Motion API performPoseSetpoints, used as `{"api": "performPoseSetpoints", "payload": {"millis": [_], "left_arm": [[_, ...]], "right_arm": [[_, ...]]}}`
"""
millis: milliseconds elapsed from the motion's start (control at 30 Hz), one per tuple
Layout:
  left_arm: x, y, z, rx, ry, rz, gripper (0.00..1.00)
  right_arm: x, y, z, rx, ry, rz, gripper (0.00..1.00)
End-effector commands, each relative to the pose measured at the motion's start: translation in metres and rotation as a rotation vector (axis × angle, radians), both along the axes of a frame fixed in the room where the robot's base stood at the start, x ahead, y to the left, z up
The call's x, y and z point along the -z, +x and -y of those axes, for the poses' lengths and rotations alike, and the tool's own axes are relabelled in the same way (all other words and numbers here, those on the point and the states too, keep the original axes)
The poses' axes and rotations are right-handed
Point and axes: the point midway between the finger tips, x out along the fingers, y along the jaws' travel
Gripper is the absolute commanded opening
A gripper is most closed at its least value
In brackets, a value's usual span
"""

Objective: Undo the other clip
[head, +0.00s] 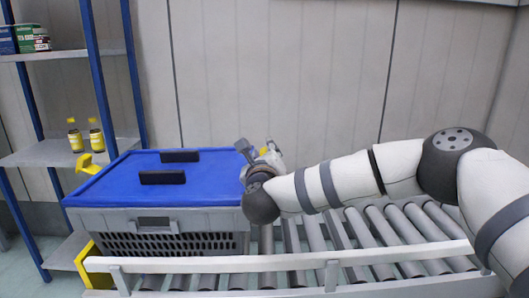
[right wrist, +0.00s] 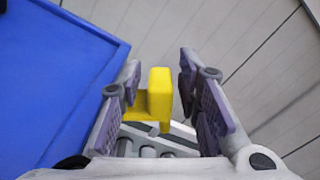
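A grey crate (head: 155,222) with a blue lid (head: 125,180) stands on the roller conveyor. A yellow clip (head: 90,163) sits at the lid's left edge, angled upward. The other yellow clip (right wrist: 159,95) is at the lid's right side. In the head view it is mostly hidden behind my right gripper (head: 258,152). In the right wrist view my right gripper (right wrist: 160,78) is open, its fingers on either side of this clip. There is a clear gap to the right finger; I cannot tell whether the left finger touches it. My left gripper is out of view.
Two black handles (head: 162,177) stand up from the lid. The conveyor rollers (head: 350,228) to the right are empty, with a pale rail (head: 290,262) in front. A blue-posted shelf (head: 45,153) with yellow bottles stands at left. A panelled wall is behind.

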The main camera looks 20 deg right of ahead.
Motion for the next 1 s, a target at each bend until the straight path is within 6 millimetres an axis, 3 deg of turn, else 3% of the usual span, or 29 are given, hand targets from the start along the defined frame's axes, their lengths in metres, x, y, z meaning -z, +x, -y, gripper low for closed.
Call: {"api": "performPoseSetpoints", "payload": {"millis": [333, 700, 833, 1000], "left_arm": [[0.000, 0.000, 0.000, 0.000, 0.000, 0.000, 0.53], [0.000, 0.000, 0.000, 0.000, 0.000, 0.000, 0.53], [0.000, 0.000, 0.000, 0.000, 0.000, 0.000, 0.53], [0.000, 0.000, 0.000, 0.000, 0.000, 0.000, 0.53]], "right_arm": [[0.000, -0.006, -0.003, -0.002, 0.002, 0.000, 0.37], [0.000, -0.093, -0.030, -0.004, 0.001, 0.000, 0.37], [0.000, -0.110, -0.035, -0.002, 0.001, 0.000, 0.37], [0.000, -0.115, -0.036, 0.000, 0.001, 0.000, 0.37]]}}
